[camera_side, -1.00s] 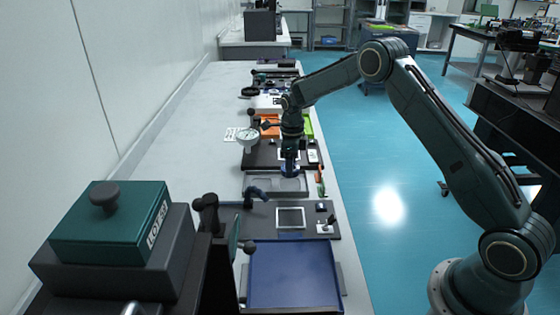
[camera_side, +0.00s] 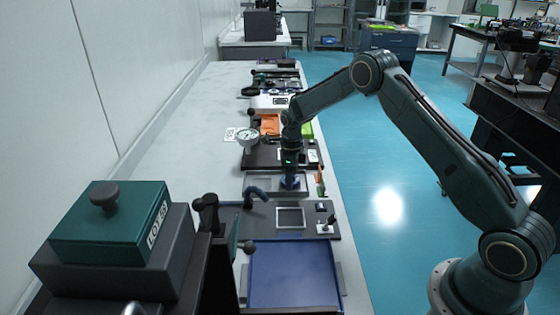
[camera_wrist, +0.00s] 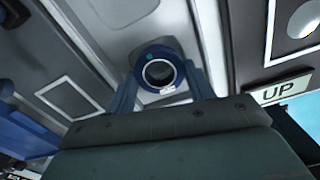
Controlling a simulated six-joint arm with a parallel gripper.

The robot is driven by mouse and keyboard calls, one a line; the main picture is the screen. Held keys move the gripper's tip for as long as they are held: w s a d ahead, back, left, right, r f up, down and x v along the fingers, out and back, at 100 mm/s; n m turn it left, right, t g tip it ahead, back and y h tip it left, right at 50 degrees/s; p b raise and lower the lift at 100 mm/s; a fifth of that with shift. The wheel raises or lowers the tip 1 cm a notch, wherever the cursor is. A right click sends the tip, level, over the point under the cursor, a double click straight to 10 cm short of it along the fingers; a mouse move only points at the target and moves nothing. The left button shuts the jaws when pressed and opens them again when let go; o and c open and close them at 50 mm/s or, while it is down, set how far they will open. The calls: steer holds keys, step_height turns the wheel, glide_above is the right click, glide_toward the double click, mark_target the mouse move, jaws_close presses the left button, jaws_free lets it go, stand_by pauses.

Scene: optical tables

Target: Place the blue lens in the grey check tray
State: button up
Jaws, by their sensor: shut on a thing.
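The blue lens (camera_wrist: 158,72) is a round ring with a dark centre, held between the two blue fingers of my gripper (camera_wrist: 160,88) in the wrist view. In the side view my gripper (camera_side: 290,184) points straight down, low over the right part of the grey check tray (camera_side: 257,184), and largely hides the lens. The tray (camera_wrist: 118,42) has two rounded recesses. The lens is over or in the recess nearer my gripper; I cannot tell whether it touches the bottom. The other recess is empty.
A blue tray (camera_side: 292,275) is nearer. A white dial gauge (camera_side: 247,136) stands behind. An UP label (camera_wrist: 280,90) lies beside the grey tray.

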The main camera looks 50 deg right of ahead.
steer(key=shift+f, duration=0.15)
steer(key=o, duration=0.8)
steer(key=shift+r, duration=6.15)
